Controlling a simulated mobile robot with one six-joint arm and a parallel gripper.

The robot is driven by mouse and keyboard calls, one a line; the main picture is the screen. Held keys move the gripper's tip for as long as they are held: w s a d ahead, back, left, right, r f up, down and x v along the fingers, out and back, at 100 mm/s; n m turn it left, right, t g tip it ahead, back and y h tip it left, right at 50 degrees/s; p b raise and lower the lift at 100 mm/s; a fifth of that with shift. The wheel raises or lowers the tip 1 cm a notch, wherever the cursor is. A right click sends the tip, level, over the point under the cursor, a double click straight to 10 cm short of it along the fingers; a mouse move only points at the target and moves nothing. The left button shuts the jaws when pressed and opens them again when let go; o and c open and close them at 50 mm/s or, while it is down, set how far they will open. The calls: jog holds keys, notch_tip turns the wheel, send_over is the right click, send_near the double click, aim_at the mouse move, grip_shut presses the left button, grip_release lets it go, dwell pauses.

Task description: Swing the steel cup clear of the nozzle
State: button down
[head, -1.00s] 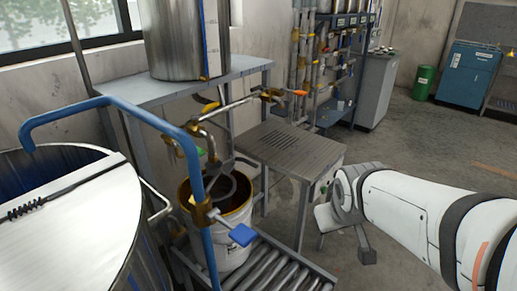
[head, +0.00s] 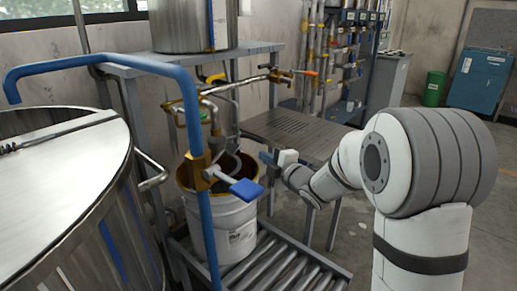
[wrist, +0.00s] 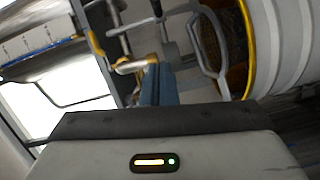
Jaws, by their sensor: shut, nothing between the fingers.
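A grey metal piece, which seems to be the steel cup (head: 226,164), shows small and partly hidden over the mouth of the white bucket (head: 238,218), under the nozzle pipework (head: 205,106). My gripper (head: 265,157) is at the bucket's right side near its rim, shut and empty. In the wrist view, the closed blue fingers (wrist: 158,86) point towards a grey loop (wrist: 208,45), which looks like part of the cup or its handle. The fingers are close to it; I cannot tell whether they touch. The yellow-rimmed bucket (wrist: 285,45) is on the right there.
A blue pipe with a blue-handled valve (head: 246,189) stands in front of the bucket. A big steel vat (head: 60,190) fills the left. The bucket stands on a roller conveyor (head: 285,270). A grey slatted table (head: 300,134) is behind my gripper.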

jog(key=w+a+f, duration=0.1)
jog(key=w+a, duration=0.2)
jog(key=w, duration=0.8)
jog(key=shift+a+b, duration=0.3)
jog(key=shift+a, duration=0.05)
